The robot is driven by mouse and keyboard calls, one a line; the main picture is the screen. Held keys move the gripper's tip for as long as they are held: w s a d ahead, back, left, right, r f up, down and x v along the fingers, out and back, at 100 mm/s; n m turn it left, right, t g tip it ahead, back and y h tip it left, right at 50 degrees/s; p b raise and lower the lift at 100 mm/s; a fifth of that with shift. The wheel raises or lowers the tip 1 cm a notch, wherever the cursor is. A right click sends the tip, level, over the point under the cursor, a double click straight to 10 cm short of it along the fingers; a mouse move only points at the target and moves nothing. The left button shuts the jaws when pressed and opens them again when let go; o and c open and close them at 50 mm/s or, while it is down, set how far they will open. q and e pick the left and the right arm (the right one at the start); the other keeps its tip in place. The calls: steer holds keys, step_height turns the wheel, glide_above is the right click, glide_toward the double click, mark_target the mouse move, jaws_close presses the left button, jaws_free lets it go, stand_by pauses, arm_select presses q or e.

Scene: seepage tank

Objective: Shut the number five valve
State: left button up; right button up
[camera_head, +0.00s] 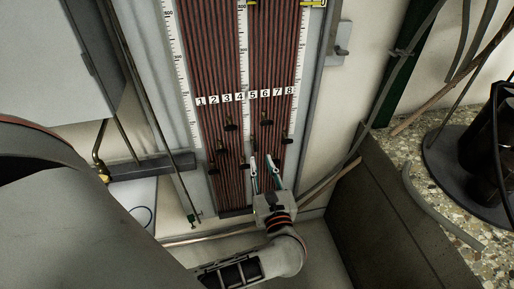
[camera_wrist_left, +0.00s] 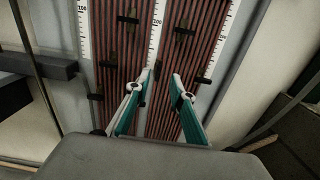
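The number five valve (camera_head: 256,142) is a small dark handle in the middle height row on the tube board, below the label 5 (camera_head: 253,94). It also shows in the left wrist view (camera_wrist_left: 158,69), small and dark. My left gripper (camera_head: 262,160) is open, with its two teal and grey fingers pointing up the board. In the left wrist view its fingertips (camera_wrist_left: 161,75) stand apart, with the number five valve just beyond or between them. I cannot tell whether they touch it. The handle's exact angle is too small to read. My right gripper is not in view.
Several other dark valves surround it, among them number six (camera_head: 265,120), number eight (camera_head: 286,139) and number four (camera_head: 243,164). One dark valve (camera_wrist_left: 180,102) lies close to my right finger. A dark tank wall (camera_head: 390,210) stands at the right.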

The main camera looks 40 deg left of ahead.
mark_target(255, 147)
arm_select(q)
steer(key=x, duration=0.7)
steer(key=shift+w+a+f+n, duration=0.2)
steer(key=shift+a+f+n, duration=0.1)
jaws_close()
